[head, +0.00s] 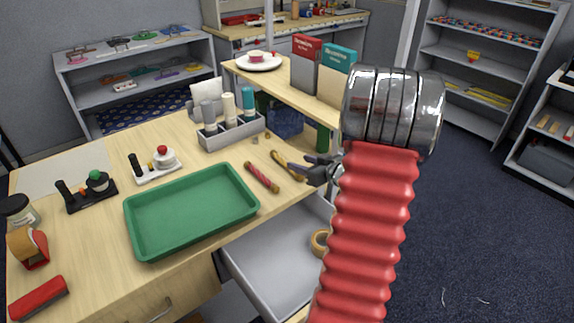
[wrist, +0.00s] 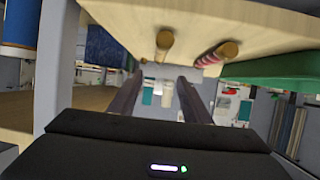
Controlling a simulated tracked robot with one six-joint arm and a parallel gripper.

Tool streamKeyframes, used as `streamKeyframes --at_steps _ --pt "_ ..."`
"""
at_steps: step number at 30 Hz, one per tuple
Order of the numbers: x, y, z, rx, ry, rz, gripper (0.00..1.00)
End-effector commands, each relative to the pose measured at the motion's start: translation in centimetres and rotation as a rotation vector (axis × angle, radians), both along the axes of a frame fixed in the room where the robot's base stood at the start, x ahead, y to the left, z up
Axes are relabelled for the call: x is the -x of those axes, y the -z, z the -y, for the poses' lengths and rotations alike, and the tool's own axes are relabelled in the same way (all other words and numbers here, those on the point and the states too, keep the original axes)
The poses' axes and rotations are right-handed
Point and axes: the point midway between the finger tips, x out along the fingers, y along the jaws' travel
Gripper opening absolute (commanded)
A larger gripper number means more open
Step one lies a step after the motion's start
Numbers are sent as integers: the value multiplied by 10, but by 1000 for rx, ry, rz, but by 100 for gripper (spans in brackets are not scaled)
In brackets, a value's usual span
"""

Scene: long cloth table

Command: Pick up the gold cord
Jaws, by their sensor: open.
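The gold cord (head: 288,165) lies on the wooden table near its right edge, as a slim dark-gold strand slanting toward my gripper. My gripper (head: 309,169) is at the cord's near right end, with dark fingers apart. In the head view I cannot tell whether they touch it. In the wrist view the open, empty fingers (wrist: 160,95) point ahead, and a rounded gold-brown end (wrist: 163,42), likely the cord's, shows above the gap between them. A red cord (head: 262,177) with gold ends lies just left of the gold one; it also shows in the wrist view (wrist: 211,57).
A green tray (head: 190,212) stands left of the cords. A grey holder with bottles (head: 230,133) is behind them. An open drawer (head: 270,255) with a tape roll (head: 319,242) lies below the table edge. A raised shelf with books (head: 305,66) stands behind.

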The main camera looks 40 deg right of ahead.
Motion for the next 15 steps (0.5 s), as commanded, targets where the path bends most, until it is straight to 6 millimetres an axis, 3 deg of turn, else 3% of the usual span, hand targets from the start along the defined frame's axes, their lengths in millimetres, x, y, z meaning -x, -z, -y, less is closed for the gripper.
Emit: streamKeyframes --at_steps 7,15 --pt "-11 5 1 0 -2 -1 44" --pt "-48 20 7 0 -2 -1 44"
